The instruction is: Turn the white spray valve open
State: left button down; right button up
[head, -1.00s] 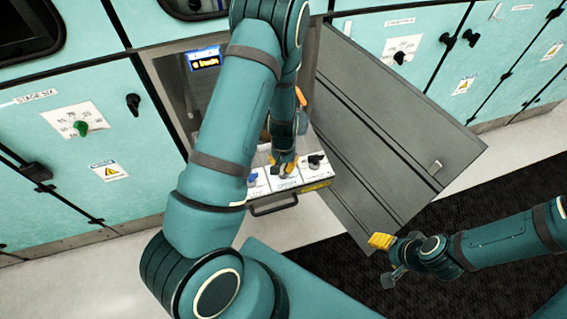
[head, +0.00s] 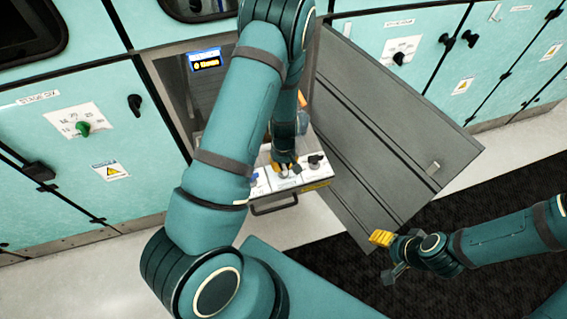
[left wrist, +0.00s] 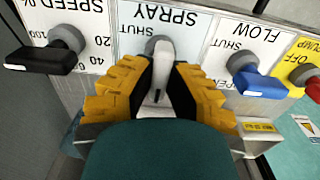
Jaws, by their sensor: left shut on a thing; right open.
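The white spray valve (left wrist: 161,68) sits on the middle "SPRAY" label of the panel, with "SHUT" printed beside it. In the left wrist view its handle runs between the yellow fingers of my left gripper (left wrist: 158,90), which is shut on it. In the head view my left gripper (head: 284,167) is over the middle of the white control panel (head: 284,184), and the valve is mostly hidden by it. My right gripper (head: 388,252) hangs clear at the lower right, open and empty.
A black speed knob (left wrist: 50,55) and a blue flow valve (left wrist: 251,82) flank the spray valve closely. A red knob (left wrist: 313,88) is further along. An open grey door (head: 390,130) stands right of the panel, near my right arm. A lit display (head: 206,60) is behind.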

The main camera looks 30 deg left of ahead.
aim_at(283, 165)
pick_arm(q)
jog(key=shift+s+f, duration=0.1)
dwell(0.4)
jog(key=c, duration=0.9)
grip_release()
jog(key=shift+c, duration=0.2)
jog(key=shift+r, duration=0.45)
notch_tip(283, 165, up, 11)
jog(key=shift+r, duration=0.1)
